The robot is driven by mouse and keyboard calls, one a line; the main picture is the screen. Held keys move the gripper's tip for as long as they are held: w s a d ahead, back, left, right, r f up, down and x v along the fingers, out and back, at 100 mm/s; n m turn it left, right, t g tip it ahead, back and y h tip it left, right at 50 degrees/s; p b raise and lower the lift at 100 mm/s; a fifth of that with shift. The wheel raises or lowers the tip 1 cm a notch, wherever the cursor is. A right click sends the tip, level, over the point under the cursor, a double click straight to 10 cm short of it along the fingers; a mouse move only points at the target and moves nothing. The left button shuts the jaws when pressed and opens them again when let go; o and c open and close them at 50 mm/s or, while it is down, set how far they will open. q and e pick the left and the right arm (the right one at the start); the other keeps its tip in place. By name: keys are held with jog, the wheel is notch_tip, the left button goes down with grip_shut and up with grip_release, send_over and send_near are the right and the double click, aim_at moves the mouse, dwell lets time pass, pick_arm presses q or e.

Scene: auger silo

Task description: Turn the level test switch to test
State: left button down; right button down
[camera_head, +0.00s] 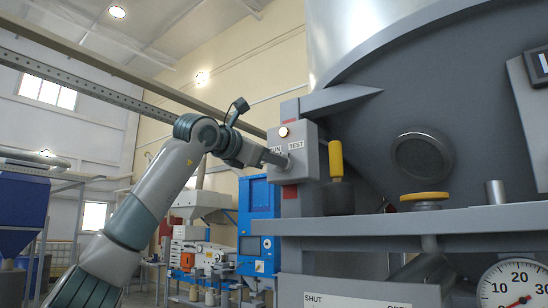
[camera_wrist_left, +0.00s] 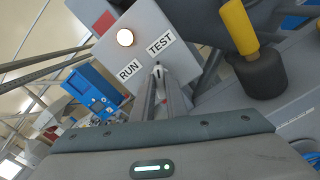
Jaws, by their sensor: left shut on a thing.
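The level test switch (camera_wrist_left: 159,73) is a small knob on a light grey box (camera_head: 303,165), below the printed labels RUN (camera_wrist_left: 129,71) and TEST (camera_wrist_left: 160,44). My left gripper (camera_head: 280,160) reaches the box face from the left. In the left wrist view its narrow fingers (camera_wrist_left: 161,88) are shut on the knob, hiding much of it. I cannot tell for certain which label the knob points to. A lit round lamp (camera_head: 284,131) sits on the box above the labels; it also shows in the left wrist view (camera_wrist_left: 125,37). My right gripper is in neither view.
A yellow-handled lever (camera_head: 336,160) stands just right of the box. A dial gauge (camera_head: 518,285) is at lower right. The large silo fills the right side. Blue machines (camera_head: 258,218) stand behind.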

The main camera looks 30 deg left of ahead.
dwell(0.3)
pick_arm(q)
jog(key=c, duration=1.8)
grip_release()
jog(key=shift+o, duration=0.2)
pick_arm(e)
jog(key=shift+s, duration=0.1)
pick_arm(q)
jog(key=shift+s, duration=0.1)
